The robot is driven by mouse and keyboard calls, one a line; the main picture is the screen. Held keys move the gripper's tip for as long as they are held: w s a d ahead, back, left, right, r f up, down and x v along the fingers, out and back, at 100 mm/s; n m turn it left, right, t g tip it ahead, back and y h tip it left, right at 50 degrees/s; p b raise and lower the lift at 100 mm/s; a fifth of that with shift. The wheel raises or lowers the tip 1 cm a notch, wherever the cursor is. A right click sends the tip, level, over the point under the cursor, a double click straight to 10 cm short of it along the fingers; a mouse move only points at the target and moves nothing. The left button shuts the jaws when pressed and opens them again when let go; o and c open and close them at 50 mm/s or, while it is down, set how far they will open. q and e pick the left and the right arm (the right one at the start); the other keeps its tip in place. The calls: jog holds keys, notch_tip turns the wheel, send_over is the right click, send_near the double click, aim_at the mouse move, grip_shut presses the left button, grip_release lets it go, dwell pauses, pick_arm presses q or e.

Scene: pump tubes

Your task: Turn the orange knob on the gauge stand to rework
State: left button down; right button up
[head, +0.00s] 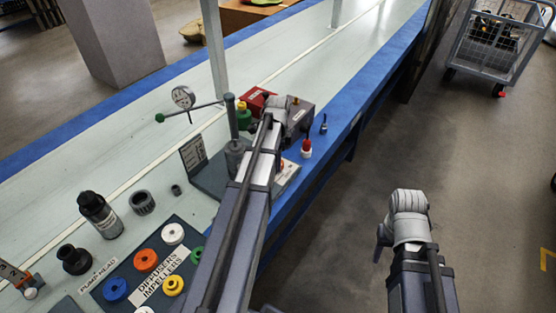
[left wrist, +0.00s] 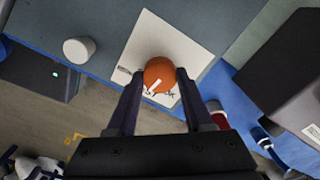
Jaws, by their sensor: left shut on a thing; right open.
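The orange knob (left wrist: 158,72) sits on a white label plate (left wrist: 146,33) in the left wrist view. A white pointer mark shows on the knob; the plate's lettering is too small and covered to read. My left gripper (left wrist: 160,78) has one finger on each side of the knob and is shut on it. In the head view, the gauge stand (head: 206,180) has a grey column and a round dial (head: 183,97); my left arm hides most of the knob area. My right gripper (head: 402,225) is open, away from the bench over the floor.
Red and dark boxes (head: 300,122) and a red-and-white bottle (head: 306,149) stand close to my left gripper. The floor at right is clear up to a cart (head: 497,45).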

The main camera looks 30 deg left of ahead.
pick_arm(q)
jog(key=m, duration=0.4)
jog(key=shift+m, duration=2.6)
jog(key=shift+c, duration=1.5)
grip_release()
jog(key=shift+r, duration=0.15)
notch_tip(320, 180, up, 8)
jog(key=p, duration=0.8)
jog(key=shift+f, duration=0.2)
